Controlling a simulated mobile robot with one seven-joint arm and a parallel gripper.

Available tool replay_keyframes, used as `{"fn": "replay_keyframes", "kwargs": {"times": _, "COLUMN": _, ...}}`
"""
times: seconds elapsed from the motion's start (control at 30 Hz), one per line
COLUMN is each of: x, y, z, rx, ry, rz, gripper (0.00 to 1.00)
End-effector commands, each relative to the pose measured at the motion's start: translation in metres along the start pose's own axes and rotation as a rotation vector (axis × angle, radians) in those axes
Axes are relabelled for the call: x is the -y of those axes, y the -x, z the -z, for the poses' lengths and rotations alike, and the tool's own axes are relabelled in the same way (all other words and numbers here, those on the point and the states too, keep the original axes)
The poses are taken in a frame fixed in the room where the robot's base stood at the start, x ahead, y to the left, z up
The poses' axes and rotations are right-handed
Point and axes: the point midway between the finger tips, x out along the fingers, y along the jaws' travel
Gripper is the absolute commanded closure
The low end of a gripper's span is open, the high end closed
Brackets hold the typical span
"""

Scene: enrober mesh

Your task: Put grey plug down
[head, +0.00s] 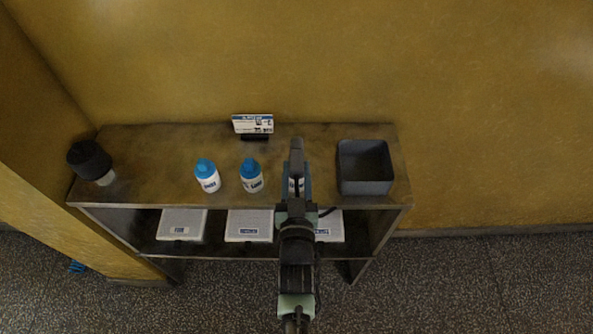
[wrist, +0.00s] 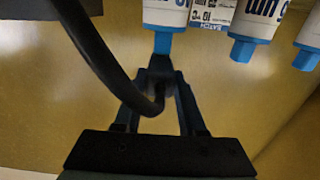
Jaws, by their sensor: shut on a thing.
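My gripper (wrist: 160,76) reaches over the shelf unit's top, at the third bottle (head: 296,186), which it partly hides in the head view. Its fingers come together in the wrist view and are shut on a small dark piece, the grey plug (wrist: 162,66), which lies just by the blue cap of a bottle (wrist: 164,14). Most of the plug is hidden by the fingers and a black cable. I cannot tell whether the plug touches the cap or the top surface.
Two more blue-capped white bottles (head: 207,178) (head: 251,177) stand to the left. An open grey bin (head: 364,188) stands to the right. A black-topped jar (head: 89,160) is at the far left, a label card (head: 252,123) at the back.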

Motion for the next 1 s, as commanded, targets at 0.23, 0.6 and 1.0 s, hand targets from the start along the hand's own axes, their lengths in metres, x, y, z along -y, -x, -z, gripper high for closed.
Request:
{"fn": "replay_keyframes", "kwargs": {"times": 0.23, "x": 0.000, "y": -0.001, "z": -0.005, "rx": -0.005, "ry": 0.000, "rz": 0.001, "gripper": 1.00}}
{"fn": "replay_keyframes", "kwargs": {"times": 0.6, "x": 0.000, "y": 0.000, "z": -0.005, "rx": 0.001, "ry": 0.000, "rz": 0.000, "gripper": 0.30}}
{"fn": "replay_keyframes", "kwargs": {"times": 1.0, "x": 0.001, "y": 0.026, "z": -0.002, "rx": 0.004, "ry": -0.002, "rz": 0.001, "gripper": 0.30}}
